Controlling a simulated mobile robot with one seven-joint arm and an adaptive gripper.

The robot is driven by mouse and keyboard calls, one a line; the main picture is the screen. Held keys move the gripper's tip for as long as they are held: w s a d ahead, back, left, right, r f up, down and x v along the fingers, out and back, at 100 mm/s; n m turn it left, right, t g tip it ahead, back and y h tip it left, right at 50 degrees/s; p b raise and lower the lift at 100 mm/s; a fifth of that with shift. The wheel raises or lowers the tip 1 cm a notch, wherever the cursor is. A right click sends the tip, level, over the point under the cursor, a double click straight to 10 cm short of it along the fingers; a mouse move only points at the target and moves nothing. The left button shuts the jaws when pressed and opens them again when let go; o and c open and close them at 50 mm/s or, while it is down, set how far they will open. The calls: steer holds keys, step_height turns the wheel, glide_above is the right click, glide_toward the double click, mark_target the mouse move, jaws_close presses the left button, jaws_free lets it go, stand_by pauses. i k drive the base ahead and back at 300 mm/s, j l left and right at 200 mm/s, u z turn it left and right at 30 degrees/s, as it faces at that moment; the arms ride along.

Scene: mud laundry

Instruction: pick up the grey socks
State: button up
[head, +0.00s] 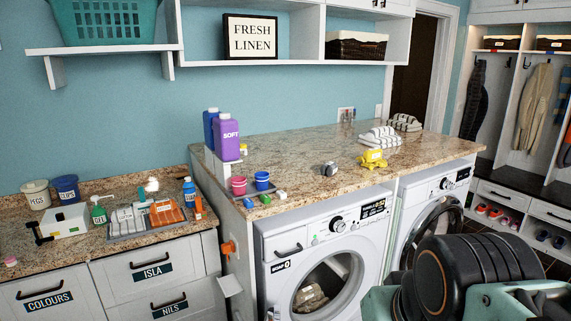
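A small grey bundle that looks like the grey socks (329,169) lies on the granite counter (300,150) above the washing machines, near its front edge. It is balled up, with a paler patch on it, and is too small to make out in detail. It sits left of a yellow bundle (372,160), with a gap between them. Parts of my arm show at the lower right, in front of the right-hand machine. My gripper is not in view, so what it holds cannot be seen.
Striped folded towels (380,137) lie behind the yellow bundle. A shelf (290,63) hangs above. Counter around the grey bundle is mostly clear.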

mark_target(330, 169)
steer(key=l+u, duration=0.15)
steer(key=u, duration=0.3)
steer(key=l+u, duration=0.15)
steer(key=u, duration=0.3)
steer(key=l+u, duration=0.15)
steer(key=u, duration=0.3)
steer(key=l+u, duration=0.15)
steer(key=u, duration=0.25)
steer(key=l+u, duration=0.2)
steer(key=u, duration=0.75)
steer(key=k+u, duration=0.15)
steer(key=u, duration=0.8)
steer(key=k+u, duration=0.15)
steer(key=u, duration=0.85)
steer(key=k+u, duration=0.15)
steer(key=u, duration=0.8)
steer(key=j+u, duration=0.2)
steer(key=u, duration=0.75)
steer(key=j+u, duration=0.25)
steer(key=u, duration=0.7)
steer(key=j+u, duration=0.25)
steer(key=u, duration=0.7)
steer(key=i+j+u, duration=0.1)
steer(key=u, duration=0.9)
